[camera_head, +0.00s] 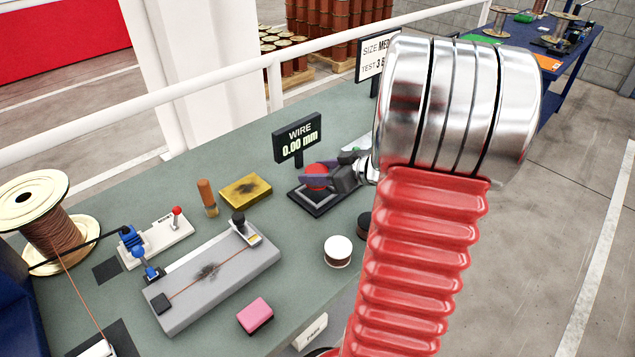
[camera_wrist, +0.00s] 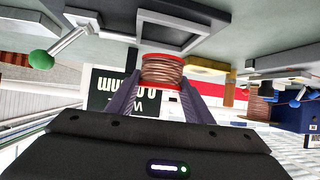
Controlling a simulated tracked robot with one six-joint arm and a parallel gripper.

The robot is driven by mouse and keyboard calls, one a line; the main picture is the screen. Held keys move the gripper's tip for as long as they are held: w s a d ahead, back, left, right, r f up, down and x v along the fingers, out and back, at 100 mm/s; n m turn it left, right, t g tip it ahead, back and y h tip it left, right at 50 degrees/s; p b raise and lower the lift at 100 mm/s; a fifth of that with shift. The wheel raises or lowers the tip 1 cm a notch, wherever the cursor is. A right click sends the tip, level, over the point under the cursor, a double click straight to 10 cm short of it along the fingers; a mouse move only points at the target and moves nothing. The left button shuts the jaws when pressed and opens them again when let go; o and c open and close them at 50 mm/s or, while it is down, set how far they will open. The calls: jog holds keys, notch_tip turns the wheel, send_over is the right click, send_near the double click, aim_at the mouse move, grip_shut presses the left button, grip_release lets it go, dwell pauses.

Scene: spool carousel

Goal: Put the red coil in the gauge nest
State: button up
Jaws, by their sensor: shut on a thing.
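The red coil (camera_head: 316,174) has red end discs and copper-coloured wire between them. In the wrist view it (camera_wrist: 162,70) sits between the two purple fingers of my gripper (camera_wrist: 160,84). My gripper (camera_head: 322,181) is shut on it. The gauge nest (camera_head: 312,207) is a dark square frame on the green bench, directly below the coil in the head view. In the wrist view the nest (camera_wrist: 193,43) shows as a square frame just beyond the coil. The fingers and coil hide part of the nest. I cannot tell whether the coil touches it.
The gauge display (camera_head: 298,139) behind the nest reads 0.00 mm. A white-topped coil (camera_head: 338,248) and a dark coil (camera_head: 364,224) stand nearby. A yellow block (camera_head: 245,190), a grey fixture (camera_head: 215,285) and a pink block (camera_head: 255,315) lie to the left. A green-knobbed lever (camera_wrist: 42,59) stands beside the nest.

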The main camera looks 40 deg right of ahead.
jog(key=shift+f, duration=1.85)
jog(key=shift+f, duration=0.1)
jog(key=o, duration=1.3)
jog(key=shift+s+d+r, duration=0.1)
jog(key=shift+s+r, duration=0.3)
jog(key=shift+s, duration=0.05)
jog(key=v, duration=1.1)
